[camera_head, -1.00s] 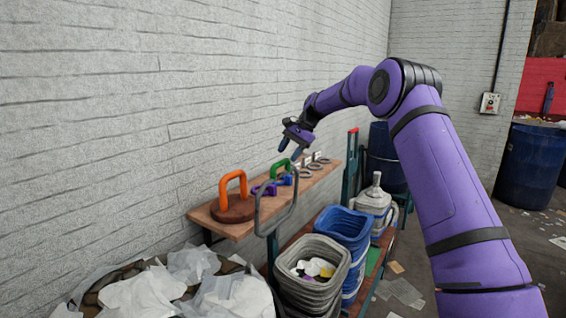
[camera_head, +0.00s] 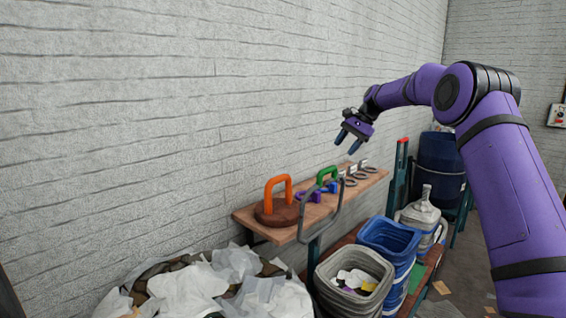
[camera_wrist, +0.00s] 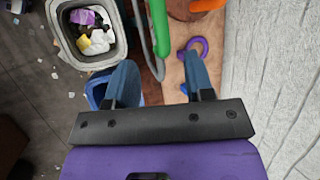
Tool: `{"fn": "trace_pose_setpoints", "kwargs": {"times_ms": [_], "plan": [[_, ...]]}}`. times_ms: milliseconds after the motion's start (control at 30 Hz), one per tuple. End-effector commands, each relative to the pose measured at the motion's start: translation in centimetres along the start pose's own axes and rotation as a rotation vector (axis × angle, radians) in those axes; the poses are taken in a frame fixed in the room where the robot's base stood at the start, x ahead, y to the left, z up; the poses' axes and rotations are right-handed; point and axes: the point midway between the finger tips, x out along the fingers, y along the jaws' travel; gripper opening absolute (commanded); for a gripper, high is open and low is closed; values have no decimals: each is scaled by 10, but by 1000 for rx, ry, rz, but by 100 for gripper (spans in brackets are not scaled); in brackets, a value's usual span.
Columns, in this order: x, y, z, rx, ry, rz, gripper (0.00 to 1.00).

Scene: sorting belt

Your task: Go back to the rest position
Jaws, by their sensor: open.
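My gripper (camera_head: 348,141) is open and empty. In the head view it hangs in the air above the far half of a wooden shelf (camera_head: 243,217) on the wall. In the wrist view the two blue fingers of my gripper (camera_wrist: 163,82) stand well apart with nothing between them. Below them are the shelf, a purple ring-shaped piece (camera_wrist: 199,45) and a green handle (camera_wrist: 159,22). On the shelf in the head view are an orange handle on a round brown base (camera_head: 278,212), a green handle (camera_head: 322,176) and several grey rings (camera_head: 362,175).
A grey bin (camera_head: 332,270) with scraps in it and blue bins (camera_head: 389,238) stand below the shelf. A white jug (camera_head: 424,210) and a dark blue barrel (camera_head: 440,160) are behind. Crumpled bags (camera_head: 190,285) lie at front left. A grey loop handle (camera_head: 301,225) rises at the shelf's front edge.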

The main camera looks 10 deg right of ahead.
Motion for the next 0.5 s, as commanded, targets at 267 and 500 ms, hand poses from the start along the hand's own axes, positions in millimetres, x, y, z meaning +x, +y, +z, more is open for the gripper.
{"fn": "trace_pose_setpoints", "kwargs": {"times_ms": [267,500], "plan": [[-28,3,60,-98,75,47,48],[-54,22,128,-213,163,100,48]]}}
